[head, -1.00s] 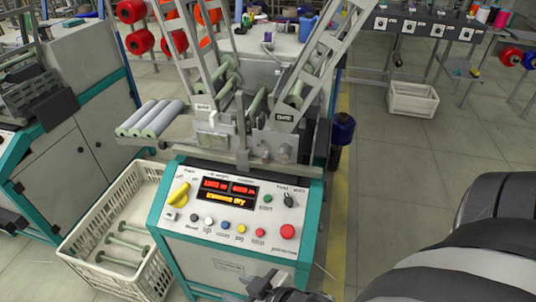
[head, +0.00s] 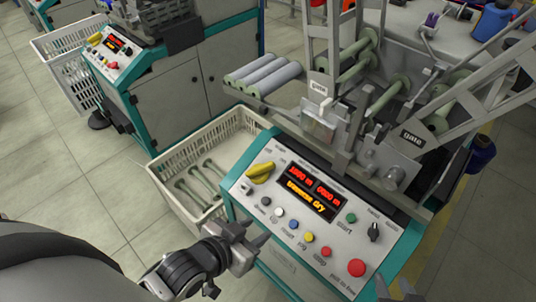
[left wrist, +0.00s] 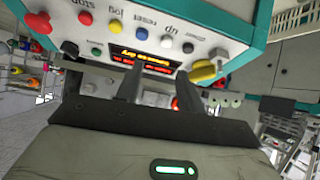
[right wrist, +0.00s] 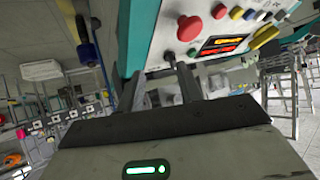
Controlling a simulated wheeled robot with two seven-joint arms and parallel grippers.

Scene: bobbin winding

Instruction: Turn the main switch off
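The main switch (head: 260,173) is a yellow rotary handle at the upper left of the winder's control panel, lying slanted. It also shows in the left wrist view (left wrist: 203,72), right of the fingers. My left gripper (head: 252,244) is in front of the panel's near-left edge, below the switch and apart from it. Its two fingers (left wrist: 155,88) stand apart with nothing between them. My right gripper (head: 398,290) shows only partly at the bottom edge, near the panel's right corner. In the right wrist view its fingers (right wrist: 167,85) are apart and empty.
The panel carries a lit red display (head: 312,190), a row of coloured buttons, a red stop button (head: 356,268) and a black selector (head: 374,232). A white crate (head: 165,165) with green bobbins stands left of the machine. A second winder (head: 185,75) is behind it.

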